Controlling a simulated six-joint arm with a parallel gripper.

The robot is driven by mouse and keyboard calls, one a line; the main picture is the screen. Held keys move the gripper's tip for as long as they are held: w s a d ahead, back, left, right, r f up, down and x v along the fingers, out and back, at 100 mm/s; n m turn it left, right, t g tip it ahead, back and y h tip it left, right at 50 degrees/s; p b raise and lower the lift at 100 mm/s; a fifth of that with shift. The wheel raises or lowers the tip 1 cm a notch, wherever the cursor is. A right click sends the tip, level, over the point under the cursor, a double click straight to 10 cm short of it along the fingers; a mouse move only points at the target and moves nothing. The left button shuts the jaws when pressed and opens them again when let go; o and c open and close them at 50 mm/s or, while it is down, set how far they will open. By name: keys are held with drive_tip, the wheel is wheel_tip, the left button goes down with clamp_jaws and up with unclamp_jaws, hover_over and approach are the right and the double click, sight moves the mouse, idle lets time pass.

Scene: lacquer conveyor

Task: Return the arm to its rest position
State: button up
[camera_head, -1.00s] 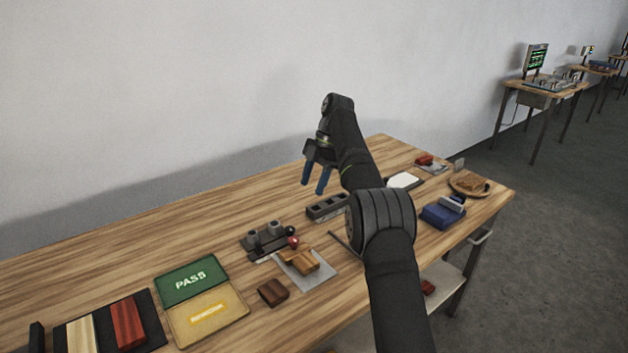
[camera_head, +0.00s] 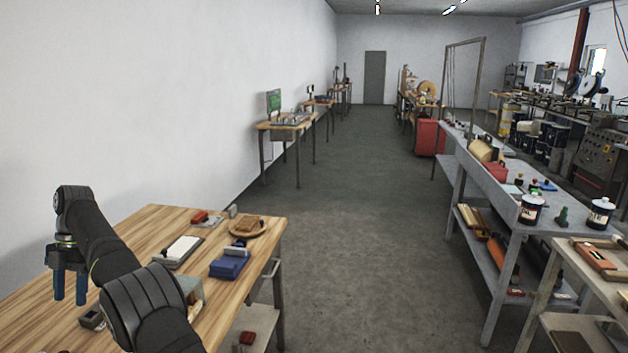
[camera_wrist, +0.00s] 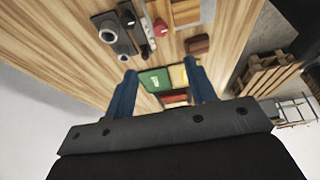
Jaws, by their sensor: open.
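My gripper (camera_head: 69,285) is at the lower left of the head view, its two blue fingers pointing down above the wooden table (camera_head: 150,222). The fingers are apart with nothing between them. In the wrist view the gripper (camera_wrist: 160,85) also shows open and empty. The table surface lies below it there, with the green PASS panel (camera_wrist: 154,80) seen between the fingers. My arm bends across the table's near part and hides some of what stands there.
On the table are a white-topped pad (camera_head: 180,250), a blue box (camera_head: 229,265), a round wooden plate (camera_head: 262,231) and a red block (camera_head: 200,217). The floor between is clear.

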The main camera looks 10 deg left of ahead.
drive_tip(key=x, duration=1.6)
drive_tip(key=shift+s+f, duration=0.1)
drive_tip(key=v, duration=1.7)
drive_tip(key=x, duration=1.6)
drive_tip(key=shift+s+d+f, duration=0.1)
drive_tip(key=shift+s+f, duration=0.1)
drive_tip(key=shift+f, duration=0.15)
drive_tip(key=m, duration=0.2)
drive_tip(key=m+y, duration=0.1)
drive_tip(key=m, duration=0.1)
drive_tip(key=m+y, duration=0.1)
drive_tip(key=m, duration=0.1)
drive_tip(key=shift+s+d+m, duration=0.1)
drive_tip(key=shift+d+m, duration=0.15)
drive_tip(key=shift+m, duration=0.05)
drive_tip(key=m+t+y, duration=0.1)
drive_tip(key=m, duration=0.2)
drive_tip(key=shift+s+d+f+t, duration=0.1)
drive_tip(key=shift+t, duration=0.2)
drive_tip(key=shift+s+d+m+t+y, duration=0.1)
drive_tip(key=shift+m+t+y, duration=0.15)
drive_tip(key=shift+m, duration=0.75)
drive_tip(key=shift+s+m+t+y, duration=0.1)
drive_tip(key=shift+m+t+y, duration=0.15)
drive_tip(key=shift+m, duration=0.75)
